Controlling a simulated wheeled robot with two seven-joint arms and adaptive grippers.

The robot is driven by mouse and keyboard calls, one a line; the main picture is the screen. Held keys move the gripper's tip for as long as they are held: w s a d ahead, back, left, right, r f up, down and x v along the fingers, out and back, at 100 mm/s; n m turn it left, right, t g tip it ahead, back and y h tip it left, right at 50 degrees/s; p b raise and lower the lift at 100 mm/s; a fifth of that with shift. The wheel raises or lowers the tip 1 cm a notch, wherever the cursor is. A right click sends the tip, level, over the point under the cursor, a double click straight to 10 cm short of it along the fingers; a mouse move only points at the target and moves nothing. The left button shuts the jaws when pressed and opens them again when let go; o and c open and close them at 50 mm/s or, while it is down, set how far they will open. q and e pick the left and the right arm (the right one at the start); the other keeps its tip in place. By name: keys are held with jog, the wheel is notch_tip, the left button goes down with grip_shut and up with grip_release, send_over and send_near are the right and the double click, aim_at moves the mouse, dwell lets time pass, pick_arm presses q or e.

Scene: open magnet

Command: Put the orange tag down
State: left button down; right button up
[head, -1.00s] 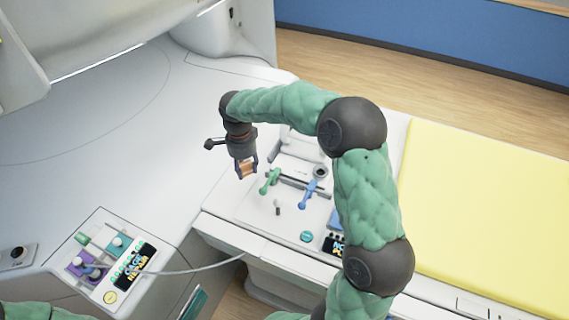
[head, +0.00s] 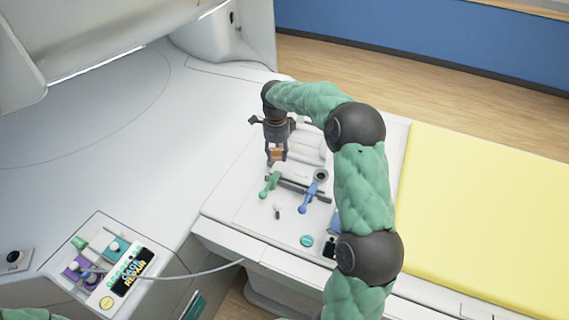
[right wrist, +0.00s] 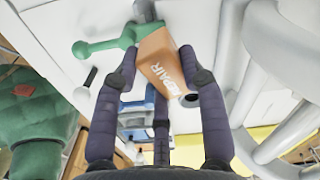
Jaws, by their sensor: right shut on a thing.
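The orange tag (head: 277,154) is between the fingers of my right gripper (head: 276,158), above the white panel (head: 240,208) and just behind the green lever. In the right wrist view the tag (right wrist: 158,58) shows the lettering "REPAIR" and hangs between the purple fingers of the gripper (right wrist: 160,68), which is shut on it. I cannot tell whether the tag touches the panel. My left gripper is out of view.
A green lever (head: 270,184) and a blue lever (head: 309,195) stand on the panel in front of the tag. A small white knob (head: 277,210) is nearer. A control box (head: 60,255) lies at the lower left. The yellow mat (head: 480,210) is clear.

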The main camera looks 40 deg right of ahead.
aim_at(285, 169)
jog(key=d+f, duration=0.1)
jog(key=f, duration=0.1)
jog(key=d+f, duration=0.2)
jog(key=shift+w+b, duration=0.2)
jog(key=shift+b, duration=0.15)
jog(key=f, duration=0.3)
jog(key=shift+d+f+b, duration=0.35)
jog(key=shift+f+b, duration=0.05)
jog(key=shift+r, duration=0.1)
jog(key=shift+f, duration=0.35)
jog(key=shift+a+f, duration=0.1)
jog(key=shift+f, duration=0.05)
